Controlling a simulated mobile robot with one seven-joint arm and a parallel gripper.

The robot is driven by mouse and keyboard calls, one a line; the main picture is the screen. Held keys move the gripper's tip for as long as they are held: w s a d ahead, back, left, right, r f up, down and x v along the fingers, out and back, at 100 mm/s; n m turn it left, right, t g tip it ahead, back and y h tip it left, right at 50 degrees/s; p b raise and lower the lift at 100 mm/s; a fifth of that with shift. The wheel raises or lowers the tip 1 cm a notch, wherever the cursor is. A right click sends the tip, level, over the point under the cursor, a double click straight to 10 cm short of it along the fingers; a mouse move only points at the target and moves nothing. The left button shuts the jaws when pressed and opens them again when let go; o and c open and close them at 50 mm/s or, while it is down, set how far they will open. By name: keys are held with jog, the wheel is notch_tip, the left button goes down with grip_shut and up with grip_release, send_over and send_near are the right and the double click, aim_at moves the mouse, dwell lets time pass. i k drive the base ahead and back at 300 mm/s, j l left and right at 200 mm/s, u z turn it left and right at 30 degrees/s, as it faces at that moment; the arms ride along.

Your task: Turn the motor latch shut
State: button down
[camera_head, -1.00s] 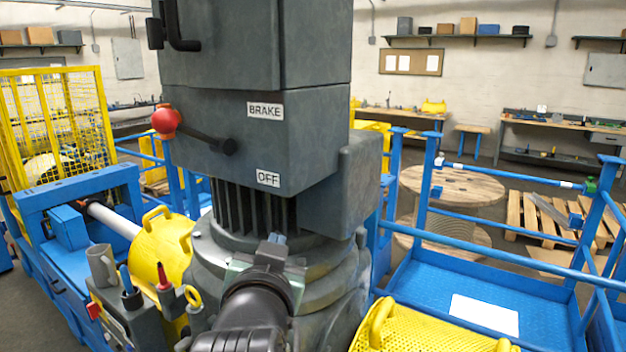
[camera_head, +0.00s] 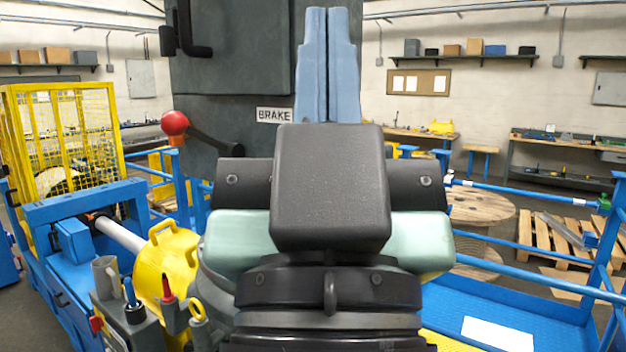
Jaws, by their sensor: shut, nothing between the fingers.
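The grey motor housing (camera_head: 235,45) stands upright in the middle, largely hidden behind my arm. A black bent handle (camera_head: 183,32) sticks out at its upper left edge; it looks like the latch, but I cannot tell for sure. My gripper (camera_head: 328,14) is raised close to the camera, its two blue fingers pointing up and pressed together. Nothing is between them. In the picture it lies well to the right of the black handle, apart from it.
A brake lever with a red knob (camera_head: 174,123) juts left below the BRAKE label (camera_head: 274,115). A yellow mesh cage (camera_head: 62,135) and blue frame (camera_head: 75,205) stand left. Blue railings (camera_head: 520,200) and a wooden spool (camera_head: 480,212) are at right.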

aim_at(170, 37)
jog(key=i+j, duration=0.55)
jog(key=j, duration=0.3)
jog(key=i+j+u, duration=0.1)
jog(key=i+j, duration=0.2)
jog(key=j, duration=0.1)
